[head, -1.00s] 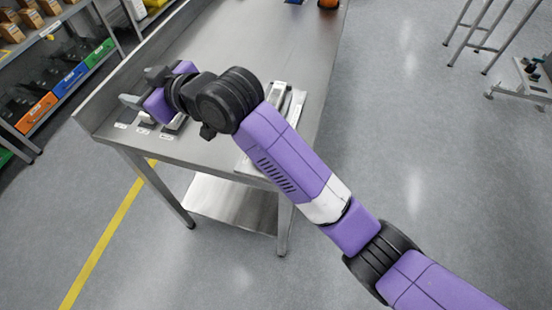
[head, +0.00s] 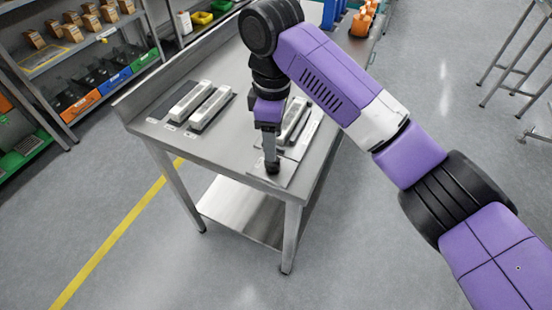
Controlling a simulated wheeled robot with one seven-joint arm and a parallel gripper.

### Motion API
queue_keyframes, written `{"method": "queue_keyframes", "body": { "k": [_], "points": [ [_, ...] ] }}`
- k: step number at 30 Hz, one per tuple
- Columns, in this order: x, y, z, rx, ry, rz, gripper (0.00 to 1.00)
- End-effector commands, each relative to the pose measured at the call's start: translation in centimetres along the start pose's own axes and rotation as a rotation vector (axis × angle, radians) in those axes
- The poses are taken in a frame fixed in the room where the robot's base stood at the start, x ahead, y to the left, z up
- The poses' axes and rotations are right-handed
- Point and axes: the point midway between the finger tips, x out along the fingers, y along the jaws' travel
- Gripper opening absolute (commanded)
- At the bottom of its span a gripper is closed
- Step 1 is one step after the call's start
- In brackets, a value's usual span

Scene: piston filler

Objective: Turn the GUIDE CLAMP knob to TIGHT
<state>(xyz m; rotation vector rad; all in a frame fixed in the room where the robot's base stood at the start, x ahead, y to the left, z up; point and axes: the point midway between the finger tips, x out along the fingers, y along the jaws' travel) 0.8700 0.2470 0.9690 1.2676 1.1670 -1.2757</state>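My gripper (head: 271,160) points straight down over the front right part of the steel table, seen side-on in the head view. Its fingertips are at a small dark piece (head: 272,168) that stands on a flat light plate (head: 285,178). This piece may be the GUIDE CLAMP knob, but no lettering is readable, and its setting does not show. The fingers overlap in this view, so I cannot tell whether they are open or shut on it. A light rail-like bar (head: 293,120) lies just behind and right of my gripper, partly hidden by it.
Two light bars (head: 211,107) lie on dark bases at the left of the steel table (head: 190,147), with small white labels in front. Orange and blue items stand at the table's far end. A shelf with coloured bins (head: 85,108) stands at the left.

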Motion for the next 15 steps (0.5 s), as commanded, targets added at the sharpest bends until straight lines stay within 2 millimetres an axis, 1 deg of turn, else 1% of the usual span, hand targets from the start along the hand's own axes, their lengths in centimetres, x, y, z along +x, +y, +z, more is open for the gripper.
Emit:
{"method": "queue_keyframes", "body": {
  "k": [9,12,15],
  "points": [
    [4.8,0.0,0.0,0.001,0.001,0.000,0.57],
    [6.0,0.0,0.0,0.001,0.001,0.000,0.57],
    [6.8,0.0,-0.1,0.000,0.002,0.001,0.57]
  ]
}}
